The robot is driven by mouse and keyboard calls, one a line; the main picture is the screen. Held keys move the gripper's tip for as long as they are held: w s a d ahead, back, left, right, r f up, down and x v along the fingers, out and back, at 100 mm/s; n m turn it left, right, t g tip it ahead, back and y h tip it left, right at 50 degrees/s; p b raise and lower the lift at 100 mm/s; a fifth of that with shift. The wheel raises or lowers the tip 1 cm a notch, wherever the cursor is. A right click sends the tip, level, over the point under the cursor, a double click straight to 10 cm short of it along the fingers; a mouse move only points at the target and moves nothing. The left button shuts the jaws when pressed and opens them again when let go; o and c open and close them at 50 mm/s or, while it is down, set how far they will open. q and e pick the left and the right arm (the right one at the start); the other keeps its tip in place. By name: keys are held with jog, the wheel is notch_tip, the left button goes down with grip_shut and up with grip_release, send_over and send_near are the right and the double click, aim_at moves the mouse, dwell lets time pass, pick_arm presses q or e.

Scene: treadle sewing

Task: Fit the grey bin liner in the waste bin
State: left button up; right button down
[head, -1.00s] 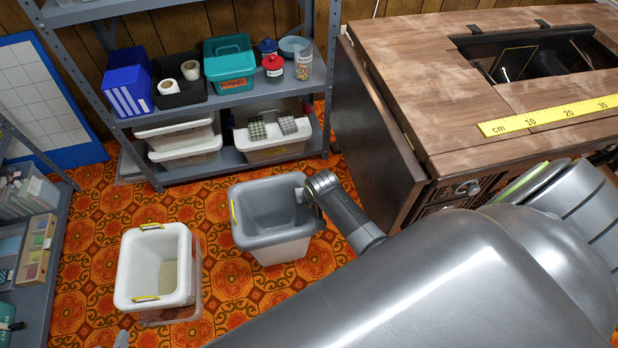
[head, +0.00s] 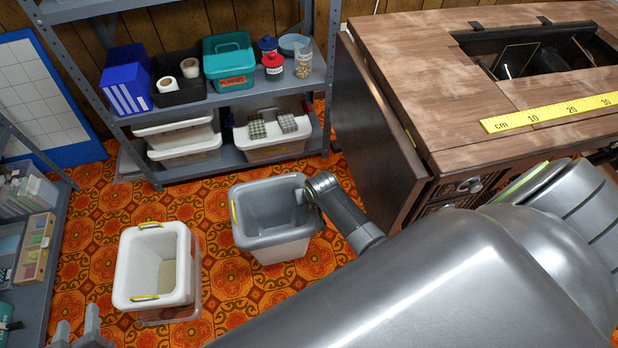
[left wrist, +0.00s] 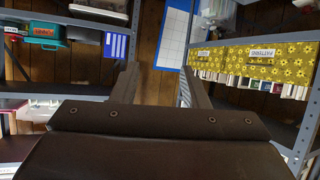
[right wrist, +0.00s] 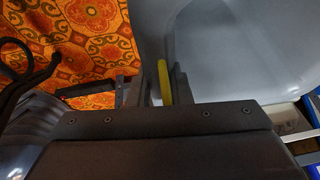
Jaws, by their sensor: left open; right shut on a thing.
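My right gripper (right wrist: 165,85) is shut on the liner's right-hand yellow handle. A white tub (head: 183,262) with two yellow handles stands to the left, with a see-through lower body around it. My left gripper (head: 78,334) is open and empty at the bottom left, short of the white tub.
A grey metal shelf (head: 240,97) with boxes and jars stands behind the tubs. A wooden sewing table (head: 400,60) is at the right, close to my right arm. A low shelf (head: 58,225) lines the left. Patterned floor is clear between.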

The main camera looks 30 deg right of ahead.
jog(key=c, duration=1.2)
grip_release()
jog(key=shift+c, duration=0.2)
jog(key=shift+r, duration=0.15)
jog(key=p+v, duration=0.1)
jog(key=v, duration=0.1)
jog(key=shift+s+r+p, duration=0.1)
jog(key=shift+r+p, duration=0.15)
jog(key=shift+p, duration=0.05)
jog(key=p+v, duration=0.1)
jog(key=v, duration=0.1)
jog(key=shift+s+r+p, duration=0.1)
jog(key=shift+r+p, duration=0.25)
pick_arm(q)
jog(key=s+f+g+p, duration=0.4)
jog(key=s+f+g, duration=0.7)
jog(key=s+f, duration=0.2)
jog(key=shift+s+d+f+h+p, duration=0.3)
jog(key=shift+d+f+h+p, duration=0.1)
jog(key=shift+f, duration=0.35)
pick_arm(e)
jog(key=v, duration=1.1)
jog(key=shift+s+r, duration=0.25)
jog(key=shift+r, duration=0.1)
jog(key=shift+a, duration=0.1)
